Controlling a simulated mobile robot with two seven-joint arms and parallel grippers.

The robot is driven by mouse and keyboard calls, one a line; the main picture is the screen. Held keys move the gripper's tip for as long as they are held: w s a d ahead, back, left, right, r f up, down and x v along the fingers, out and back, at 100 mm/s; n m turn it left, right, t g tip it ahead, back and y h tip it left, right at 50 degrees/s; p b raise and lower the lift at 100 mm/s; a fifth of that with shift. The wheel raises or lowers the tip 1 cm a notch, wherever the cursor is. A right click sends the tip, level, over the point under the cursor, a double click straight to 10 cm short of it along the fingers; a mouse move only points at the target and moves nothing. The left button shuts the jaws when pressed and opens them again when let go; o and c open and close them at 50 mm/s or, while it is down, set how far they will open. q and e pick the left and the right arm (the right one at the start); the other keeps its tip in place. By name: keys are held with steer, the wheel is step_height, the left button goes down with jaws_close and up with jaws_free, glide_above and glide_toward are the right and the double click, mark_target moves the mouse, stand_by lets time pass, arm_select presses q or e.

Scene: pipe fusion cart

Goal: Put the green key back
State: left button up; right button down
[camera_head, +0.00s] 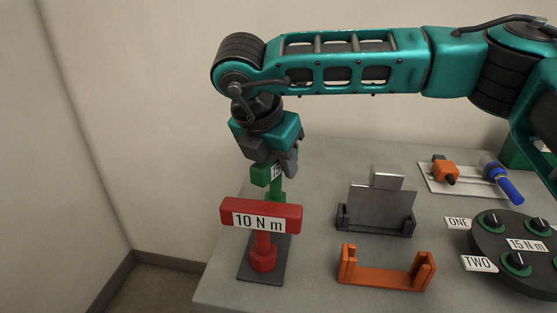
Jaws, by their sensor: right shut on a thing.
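My right gripper (277,160) reaches down at the left end of the grey table and is shut on the green key (262,175). The red key (262,217), marked 10 N m, stands upright on a dark base plate (262,270). I cannot tell whether the green key touches this plate. My left gripper is not in view.
A metal plate in a dark holder (374,222) and an orange bracket (385,277) stand to the right. Further right is a round dark disc (515,246) with green-ringed knobs and labels. A tray (438,184) with orange and blue tools lies behind it.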

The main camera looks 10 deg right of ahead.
steer(key=shift+f+b, duration=0.15)
steer(key=shift+b, duration=0.15)
steer(key=c, duration=0.8)
jaws_free()
steer(key=shift+o, duration=0.2)
steer(key=shift+r+p, duration=0.35)
steer(key=shift+p, duration=0.05)
steer(key=v, duration=1.1)
steer(key=shift+s+a+r, duration=0.15)
steer(key=shift+a+r, duration=0.05)
steer(key=shift+r, duration=0.15)
steer(key=shift+r, duration=0.1)
